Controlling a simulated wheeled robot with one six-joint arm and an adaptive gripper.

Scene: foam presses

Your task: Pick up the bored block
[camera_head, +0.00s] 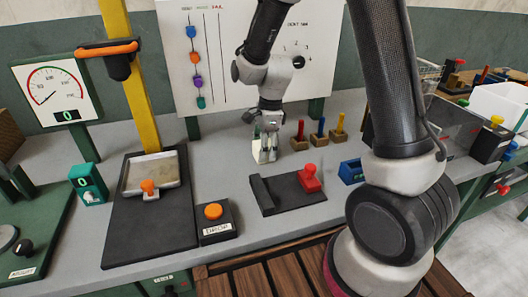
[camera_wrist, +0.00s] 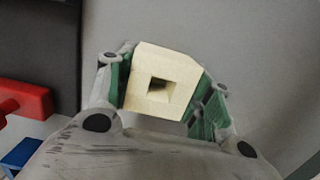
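The bored block is pale cream with a square hole in its face. In the wrist view the bored block (camera_wrist: 178,75) sits between the two green-padded fingers of my gripper (camera_wrist: 160,92), and both pads appear to press against its sides. In the head view my gripper (camera_head: 268,132) points down over the back middle of the bench, with the bored block (camera_head: 262,154) at its fingertips. The block is at or very near the bench top; I cannot tell if there is a gap under it. The fingers hide part of it.
Right of my gripper stand red (camera_head: 300,134), blue (camera_head: 320,129) and yellow (camera_head: 339,126) handled tools. In front is a black fixture with a red knob (camera_head: 310,178). An orange-button box (camera_head: 213,212) and a press (camera_head: 149,215) stand left. A board (camera_head: 230,60) stands behind.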

